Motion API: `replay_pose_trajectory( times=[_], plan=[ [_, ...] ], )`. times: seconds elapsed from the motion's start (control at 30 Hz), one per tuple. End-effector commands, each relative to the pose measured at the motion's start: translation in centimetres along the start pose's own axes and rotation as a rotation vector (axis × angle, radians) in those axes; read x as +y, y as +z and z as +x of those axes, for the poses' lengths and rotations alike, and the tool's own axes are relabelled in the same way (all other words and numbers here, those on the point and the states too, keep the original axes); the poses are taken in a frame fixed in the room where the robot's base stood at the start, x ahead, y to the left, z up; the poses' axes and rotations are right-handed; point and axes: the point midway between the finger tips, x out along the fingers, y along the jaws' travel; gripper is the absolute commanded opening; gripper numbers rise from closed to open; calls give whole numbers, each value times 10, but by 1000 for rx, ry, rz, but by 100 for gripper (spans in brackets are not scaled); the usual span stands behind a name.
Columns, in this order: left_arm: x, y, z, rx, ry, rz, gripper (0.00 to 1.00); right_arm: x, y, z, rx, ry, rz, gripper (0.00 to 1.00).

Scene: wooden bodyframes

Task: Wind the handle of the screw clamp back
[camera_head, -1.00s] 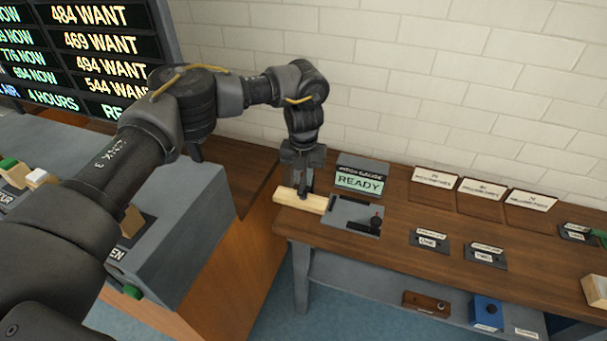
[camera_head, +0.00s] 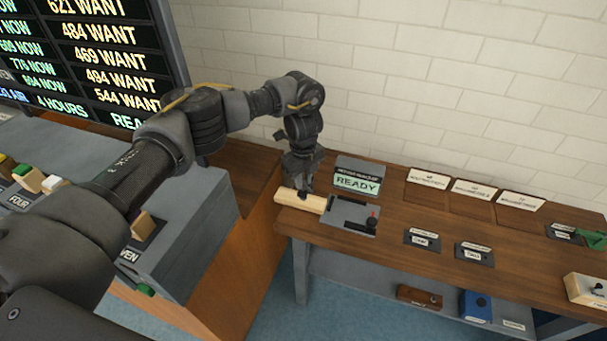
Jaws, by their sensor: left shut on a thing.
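My left gripper (camera_head: 303,190) points down at the left end of the bench and is shut on a pale wooden block (camera_head: 290,199). The fingertips are small, and the gripper hides part of the block. I cannot make out a screw clamp or its handle for certain; a green tool (camera_head: 592,238) is cut off at the right edge. My right gripper is not in view.
A gauge display reading READY (camera_head: 358,182) stands behind the plate. White-labelled places (camera_head: 472,190) line the back of the wooden bench. Small labelled pads (camera_head: 422,238) lie in front. A grey oven-like box (camera_head: 190,235) and a lit board (camera_head: 90,60) stand at left.

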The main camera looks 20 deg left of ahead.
Motion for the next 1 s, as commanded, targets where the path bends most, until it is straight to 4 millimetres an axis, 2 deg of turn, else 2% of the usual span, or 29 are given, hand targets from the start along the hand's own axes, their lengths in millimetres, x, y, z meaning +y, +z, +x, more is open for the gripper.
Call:
replay_pose_trajectory(
  times=[0.33,0.87,0.9,1.0],
  plan=[
    [2,-2,3,4,7,-123,0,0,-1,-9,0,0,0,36],
    [3,-2,5,4,9,-140,0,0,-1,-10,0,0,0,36],
    [3,-2,5,4,9,-140,24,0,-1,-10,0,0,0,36],
    [2,-2,4,3,7,-140,37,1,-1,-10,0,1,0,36]
  ],
)
